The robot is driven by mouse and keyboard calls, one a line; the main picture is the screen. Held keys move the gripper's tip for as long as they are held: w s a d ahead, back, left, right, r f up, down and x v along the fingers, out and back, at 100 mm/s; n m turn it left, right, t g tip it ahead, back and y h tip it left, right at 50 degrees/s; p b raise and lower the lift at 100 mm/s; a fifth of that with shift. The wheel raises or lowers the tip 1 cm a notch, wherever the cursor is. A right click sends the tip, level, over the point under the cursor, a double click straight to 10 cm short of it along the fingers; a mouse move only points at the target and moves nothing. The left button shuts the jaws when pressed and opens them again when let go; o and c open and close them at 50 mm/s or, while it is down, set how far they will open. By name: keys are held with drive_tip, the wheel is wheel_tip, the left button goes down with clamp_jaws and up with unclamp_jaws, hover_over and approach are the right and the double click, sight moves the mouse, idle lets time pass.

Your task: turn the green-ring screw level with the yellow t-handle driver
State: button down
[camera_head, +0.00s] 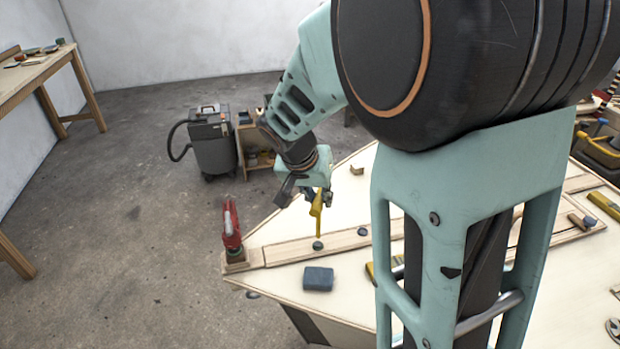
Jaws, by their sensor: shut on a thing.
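My gripper (309,193) is shut on the yellow t-handle driver (317,212) above the plywood hull panel (345,293). The driver points down, close to upright with a slight tilt. Its lower end meets, or is just above, a small dark green-edged round spot (318,245) on the wooden strip, which looks like the green-ring screw. I cannot tell whether the tip is seated in it or how high the screw stands. My own arm covers much of the right half of the view.
A red clamp (231,228) stands at the panel's left corner. A blue-grey block (318,279) lies in front of the strip. Another dark round piece (362,231) is right of the driver. A grey vacuum (212,143) stands on the floor behind.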

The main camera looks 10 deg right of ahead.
drive_tip(key=shift+f+b, duration=0.3)
drive_tip(key=shift+f, duration=0.45)
